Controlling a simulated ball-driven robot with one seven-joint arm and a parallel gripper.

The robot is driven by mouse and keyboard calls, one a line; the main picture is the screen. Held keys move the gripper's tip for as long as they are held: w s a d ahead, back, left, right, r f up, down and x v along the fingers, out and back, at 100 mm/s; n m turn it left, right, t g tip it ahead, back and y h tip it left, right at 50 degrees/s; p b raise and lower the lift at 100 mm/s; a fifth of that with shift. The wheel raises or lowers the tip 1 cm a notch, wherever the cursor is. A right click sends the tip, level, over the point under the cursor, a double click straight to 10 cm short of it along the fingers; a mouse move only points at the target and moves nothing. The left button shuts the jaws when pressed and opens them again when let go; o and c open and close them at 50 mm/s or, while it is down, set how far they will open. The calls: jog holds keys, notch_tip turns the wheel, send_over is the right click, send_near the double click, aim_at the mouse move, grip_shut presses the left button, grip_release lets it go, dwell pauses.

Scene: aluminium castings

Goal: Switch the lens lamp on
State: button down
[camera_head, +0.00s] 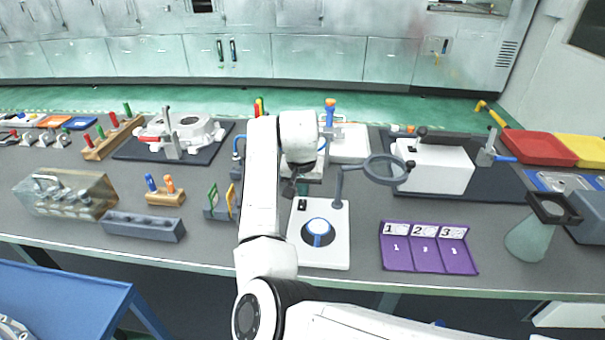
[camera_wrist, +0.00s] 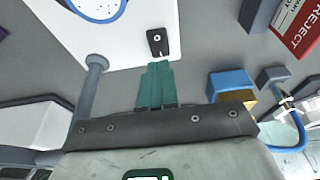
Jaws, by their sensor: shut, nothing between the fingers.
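The lens lamp has a flat white base (camera_head: 335,255) with a round blue-and-white disc (camera_head: 318,232) on it. A grey post carries its round magnifier lens (camera_head: 385,169) out to the right. A small black switch (camera_head: 302,204) sits at the base's far left corner. In the wrist view the switch (camera_wrist: 157,42) lies just beyond my gripper's teal fingertips (camera_wrist: 155,66). My gripper (camera_head: 289,192) is shut and empty, pointing down above that corner. A small gap seems to separate the fingers from the switch; contact cannot be told. The lamp's light state cannot be told.
Green and yellow cards in a holder (camera_head: 218,213) stand left of the base. The lamp post (camera_wrist: 88,85) rises close beside my fingers. A purple numbered tray (camera_head: 428,262) lies to the right, and a white block (camera_head: 434,168) stands behind it.

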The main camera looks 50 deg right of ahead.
jog(key=shift+f, duration=1.05)
jog(key=shift+f, duration=0.15)
jog(key=shift+s+a+p, duration=0.45)
jog(key=shift+a+p, duration=0.15)
jog(key=shift+p, duration=0.3)
jog(key=shift+r+p, duration=0.35)
jog(key=shift+r, duration=0.05)
jog(key=p+v, duration=0.3)
jog(key=v, duration=0.1)
jog(key=shift+d+r+p, duration=0.1)
jog(key=shift+r+p, duration=0.05)
jog(key=shift+p, duration=0.2)
jog(key=s+a+b+v, duration=0.1)
jog(key=v, duration=0.7)
jog(key=shift+s+a+b, duration=0.15)
jog(key=shift+a+b, duration=0.25)
jog(key=shift+a, duration=0.05)
